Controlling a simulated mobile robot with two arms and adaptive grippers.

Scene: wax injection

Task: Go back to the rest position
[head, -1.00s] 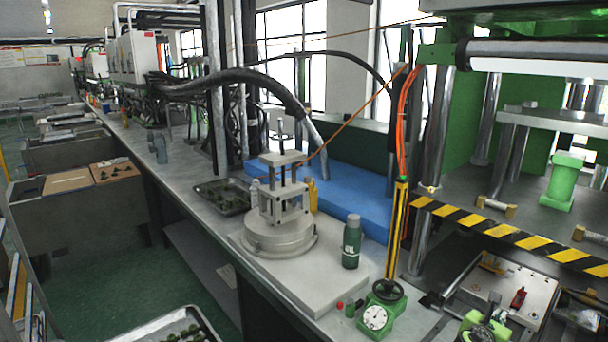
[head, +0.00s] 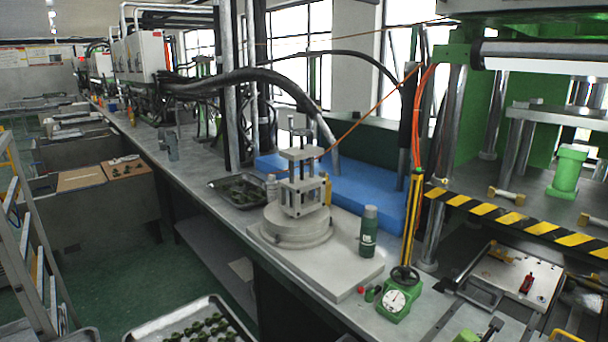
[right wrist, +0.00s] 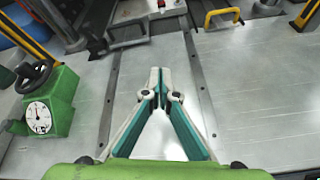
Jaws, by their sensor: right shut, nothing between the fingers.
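My right gripper (right wrist: 158,85) shows in the right wrist view with its teal and white fingers closed together at the tips and nothing between them. It is above the grey metal surface (right wrist: 240,100). The green gauge (right wrist: 40,115) with its handwheel is to its left, and the mold plate is ahead of it at the top of that view. My left gripper is in neither view.
The bench holds a grey press fixture (head: 298,220), a green bottle (head: 369,232), the gauge (head: 397,297) and a tray (head: 238,190). The green press with a striped bar (head: 520,225) is at the right. A tray of green pieces (head: 200,325) is at the bottom. A ladder (head: 35,250) stands left.

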